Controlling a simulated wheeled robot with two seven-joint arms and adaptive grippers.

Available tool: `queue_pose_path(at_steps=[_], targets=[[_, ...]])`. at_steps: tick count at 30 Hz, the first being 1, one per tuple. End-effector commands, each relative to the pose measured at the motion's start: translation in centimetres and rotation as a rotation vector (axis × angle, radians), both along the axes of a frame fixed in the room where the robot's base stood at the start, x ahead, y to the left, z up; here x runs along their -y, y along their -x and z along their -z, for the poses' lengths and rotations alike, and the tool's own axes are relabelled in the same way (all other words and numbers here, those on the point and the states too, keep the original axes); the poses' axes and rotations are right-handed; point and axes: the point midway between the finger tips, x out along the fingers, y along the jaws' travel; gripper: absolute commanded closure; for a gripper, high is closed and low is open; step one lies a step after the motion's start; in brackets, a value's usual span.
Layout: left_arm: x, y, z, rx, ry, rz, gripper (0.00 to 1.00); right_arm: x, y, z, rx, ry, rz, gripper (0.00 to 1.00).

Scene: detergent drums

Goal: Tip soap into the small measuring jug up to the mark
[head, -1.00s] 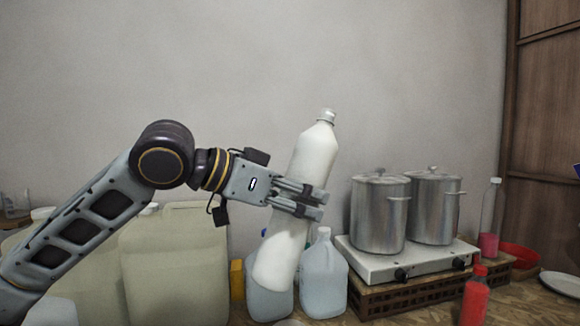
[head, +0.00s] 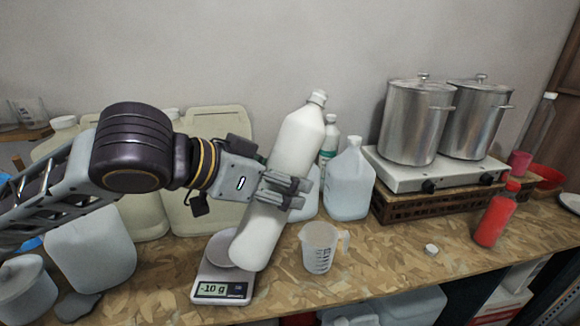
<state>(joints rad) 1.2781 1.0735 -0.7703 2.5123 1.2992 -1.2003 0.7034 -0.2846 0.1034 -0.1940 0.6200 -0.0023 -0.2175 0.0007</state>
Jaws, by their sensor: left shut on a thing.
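A tall white soap bottle (head: 297,138) is held in the air, tilted with its neck up and to the right. Its capped-looking top is uppermost. My left gripper (head: 300,193) is shut around the middle of the bottle. The small measuring jug (head: 320,246), translucent with dark markings and a handle on its right, stands on the bench below and right of the bottle's base. I cannot make out a soap level in it. My right gripper is not in view.
A scale (head: 222,286) reading -10 g stands left of the jug, partly behind the bottle. A small white cap (head: 431,250) lies right of the jug. Jugs (head: 349,180), a hob (head: 437,170) with two steel pots and a red bottle (head: 496,216) stand around. The bench front between jug and cap is clear.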

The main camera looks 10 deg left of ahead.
Motion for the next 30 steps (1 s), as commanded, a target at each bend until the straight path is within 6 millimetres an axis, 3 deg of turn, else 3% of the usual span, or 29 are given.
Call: queue_pose_path(at_steps=[10,20,30], targets=[[-1.1,-0.2,0.5,-0.050,-0.045,-0.118,0.98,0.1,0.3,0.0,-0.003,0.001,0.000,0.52],[-1.2,0.1,0.7,-0.071,-0.061,-0.131,0.98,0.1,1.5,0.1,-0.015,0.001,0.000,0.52],[-1.2,0.1,0.8,-0.074,-0.063,-0.130,0.98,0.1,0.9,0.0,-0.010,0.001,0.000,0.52]])
